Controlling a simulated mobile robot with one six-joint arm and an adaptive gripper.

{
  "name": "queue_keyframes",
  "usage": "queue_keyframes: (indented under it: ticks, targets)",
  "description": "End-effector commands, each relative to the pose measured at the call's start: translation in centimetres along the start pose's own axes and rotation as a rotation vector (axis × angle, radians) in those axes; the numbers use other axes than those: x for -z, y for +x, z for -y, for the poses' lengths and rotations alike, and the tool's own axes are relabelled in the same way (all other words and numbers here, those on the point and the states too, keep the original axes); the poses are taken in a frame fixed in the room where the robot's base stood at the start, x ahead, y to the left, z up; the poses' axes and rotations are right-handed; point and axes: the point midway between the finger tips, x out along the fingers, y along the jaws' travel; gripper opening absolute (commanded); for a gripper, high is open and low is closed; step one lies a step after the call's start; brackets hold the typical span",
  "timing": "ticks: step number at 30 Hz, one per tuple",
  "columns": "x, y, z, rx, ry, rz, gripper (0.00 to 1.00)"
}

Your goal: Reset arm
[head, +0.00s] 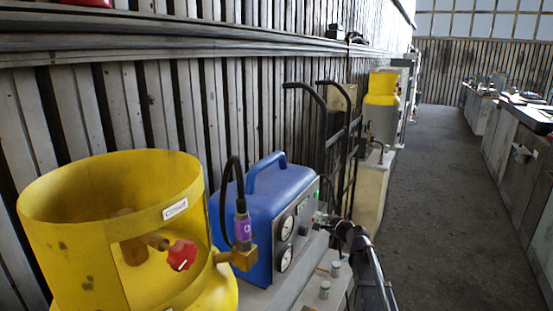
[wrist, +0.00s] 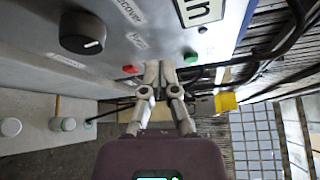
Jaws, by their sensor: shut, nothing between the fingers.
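My gripper (head: 326,221) is at the right end of the blue machine (head: 250,222), close to its grey front panel. In the wrist view its two fingers (wrist: 161,72) are together and empty. Their tips overlap the panel's lower edge in the picture, between a red button (wrist: 130,69) and a green button (wrist: 190,57). I cannot tell whether the tips touch the panel. A black knob (wrist: 82,33) and printed labels are on the same panel. Round gauges (head: 285,228) show on it in the head view.
A yellow cylinder (head: 75,215) with a red valve knob (head: 182,255) stands at the near left, with a black hose beside it. A black hand truck (head: 325,140) leans near the slatted wall. Small capped items (head: 324,289) stand below the machine. The aisle floor (head: 440,210) is clear.

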Motion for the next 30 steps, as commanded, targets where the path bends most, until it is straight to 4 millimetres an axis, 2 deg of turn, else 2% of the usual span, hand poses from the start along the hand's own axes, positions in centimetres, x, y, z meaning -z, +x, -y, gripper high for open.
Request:
queue_keyframes:
  ticks: [1, 3, 8, 12, 17, 21, 25, 30]
  targets:
    - [-1.9, -1.0, -0.9, -0.054, -0.068, 0.029, 0.00]
    - [-3.6, -1.9, -2.5, -0.133, -0.164, 0.068, 0.00]
    - [-6.9, -4.5, -6.3, -0.322, -0.371, 0.157, 0.00]
    - [-9.2, -7.5, -9.6, -0.495, -0.538, 0.236, 0.00]
    - [-10.8, -11.8, -13.0, -0.705, -0.708, 0.326, 0.00]
    - [-11.8, -16.1, -15.4, -0.895, -0.837, 0.402, 0.00]
    - [-12.2, -20.5, -17.1, -1.079, -0.936, 0.468, 0.00]
    - [-12.3, -25.5, -18.1, -1.285, -1.023, 0.536, 0.00]
